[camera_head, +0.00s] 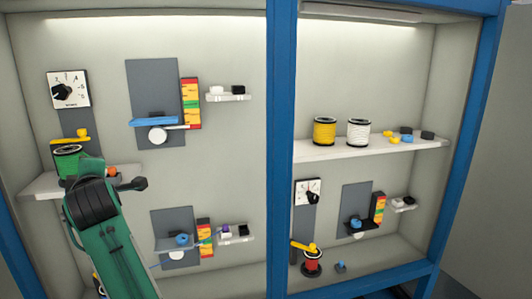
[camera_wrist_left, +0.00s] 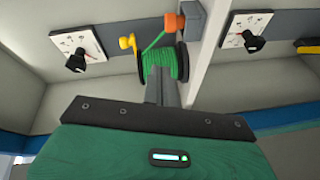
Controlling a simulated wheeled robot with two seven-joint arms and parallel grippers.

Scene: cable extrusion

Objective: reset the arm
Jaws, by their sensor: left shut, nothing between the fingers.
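The spool (camera_head: 68,160) also shows in the head view, partly behind my wrist. Green cable runs from it up to an orange part (camera_wrist_left: 170,22). My right gripper is in neither view.
A dial (camera_head: 69,90) is on the wall above the spool. Blue posts (camera_head: 281,120) divide and frame the cabinet. Yellow (camera_head: 324,131) and white (camera_head: 358,132) spools stand on the right shelf (camera_head: 420,144). A red spool (camera_head: 312,263) sits lower right. Grey panels and small connectors are nearby.

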